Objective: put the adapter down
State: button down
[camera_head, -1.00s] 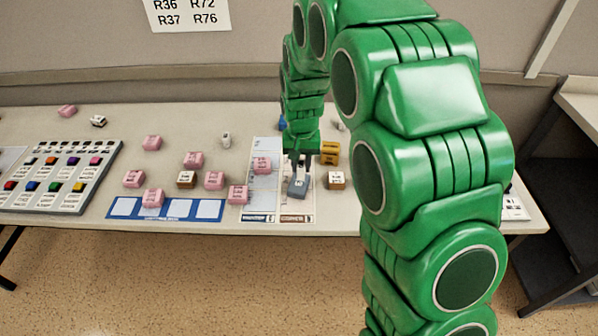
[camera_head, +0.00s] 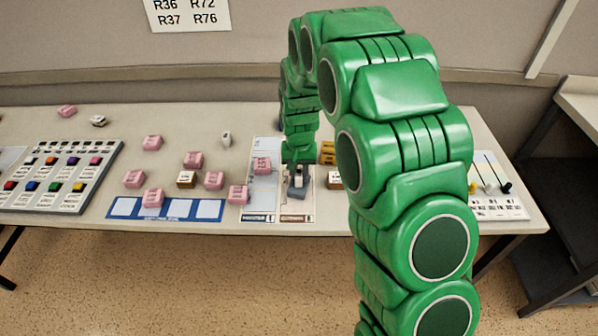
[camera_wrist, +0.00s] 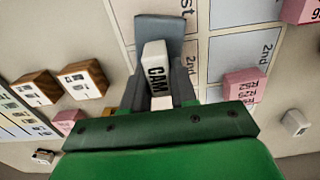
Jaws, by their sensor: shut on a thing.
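The adapter appears to be the grey-blue piece with a white part marked "CAM" (camera_wrist: 156,68); in the head view its grey-blue end (camera_head: 298,194) shows under my gripper (camera_head: 298,180). My gripper is shut on the white part, with a dark finger on each side in the wrist view (camera_wrist: 160,88). The adapter is over the front of the printed white sheet with columns (camera_head: 297,207), in its right column. It is at or just above the sheet; I cannot tell whether it touches. My wrist hides part of the sheet.
A pink block (camera_head: 262,165) lies on the sheet's left column. A wooden block with a white top (camera_head: 335,180) is close on the right, with an orange-brown block (camera_head: 328,153) behind. Several pink blocks and a blue strip (camera_head: 140,208) lie left. A lever panel (camera_head: 497,208) stands right.

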aim_at(299, 170)
jog(key=c, duration=0.9)
grip_release()
jog(key=shift+f, duration=0.1)
notch_tip(299, 170, up, 11)
jog(key=s+d+r, duration=0.5)
jog(key=s+r, duration=0.2)
jog(key=shift+g, duration=0.9)
jog(key=s+d+r, duration=0.1)
jog(key=s+d, duration=0.2)
jog(key=s, duration=0.8)
jog(key=s+d+r, duration=0.2)
jog(key=s+d, duration=0.2)
jog(key=s, duration=0.7)
jog(key=s+d+r, duration=0.2)
jog(key=s+d, duration=0.2)
jog(key=s, duration=0.7)
jog(key=shift+r, duration=0.1)
